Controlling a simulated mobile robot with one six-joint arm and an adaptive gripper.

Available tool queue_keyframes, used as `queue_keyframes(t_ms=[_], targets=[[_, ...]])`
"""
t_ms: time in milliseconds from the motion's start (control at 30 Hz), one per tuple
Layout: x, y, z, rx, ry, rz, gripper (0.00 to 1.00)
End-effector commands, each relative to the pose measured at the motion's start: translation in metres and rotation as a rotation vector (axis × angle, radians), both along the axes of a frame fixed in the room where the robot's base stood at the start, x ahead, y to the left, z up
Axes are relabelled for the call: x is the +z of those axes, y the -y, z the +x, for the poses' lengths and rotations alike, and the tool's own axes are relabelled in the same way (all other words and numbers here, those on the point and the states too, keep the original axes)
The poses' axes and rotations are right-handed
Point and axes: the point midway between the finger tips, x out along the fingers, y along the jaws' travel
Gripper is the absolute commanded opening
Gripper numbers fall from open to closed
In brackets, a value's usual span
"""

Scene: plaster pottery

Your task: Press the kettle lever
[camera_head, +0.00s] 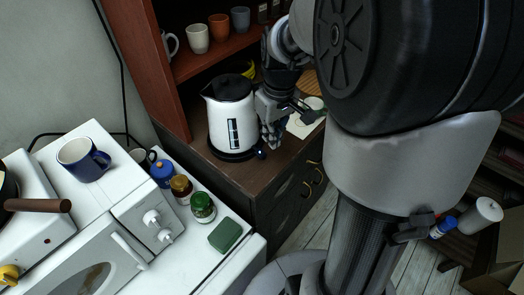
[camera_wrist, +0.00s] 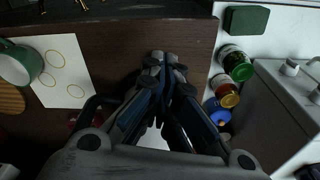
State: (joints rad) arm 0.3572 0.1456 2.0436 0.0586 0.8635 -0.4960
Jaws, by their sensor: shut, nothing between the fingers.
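The white kettle (camera_head: 232,125) with a black lid stands upright on its black base on the dark wooden cabinet top. Beside the base's right side is a small lever (camera_head: 261,153) with a blue light. My gripper (camera_head: 270,137) hangs just right of the kettle, fingers pointing down, above the lever side. It looks shut and empty. In the wrist view the closed fingers (camera_wrist: 166,62) stand over the brown cabinet top, and the kettle is mostly hidden behind them. I cannot tell whether the fingertips touch the lever.
A paper with circles (camera_wrist: 62,70) and a green mug (camera_wrist: 20,63) lie on the cabinet's other side. Cups (camera_head: 219,27) stand on the shelf above.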

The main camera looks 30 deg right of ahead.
Motion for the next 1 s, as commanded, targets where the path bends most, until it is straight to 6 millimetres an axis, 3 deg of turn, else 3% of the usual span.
queue_keyframes(t_ms=[100,300,833,1000], targets=[[0.022,0.001,-0.002,0.000,0.003,-0.002,0.00],[0.039,0.001,-0.004,0.000,0.000,0.000,0.00],[0.041,0.000,-0.005,0.000,-0.001,0.000,0.00],[0.056,-0.018,-0.018,-0.005,0.029,-0.010,0.00]])
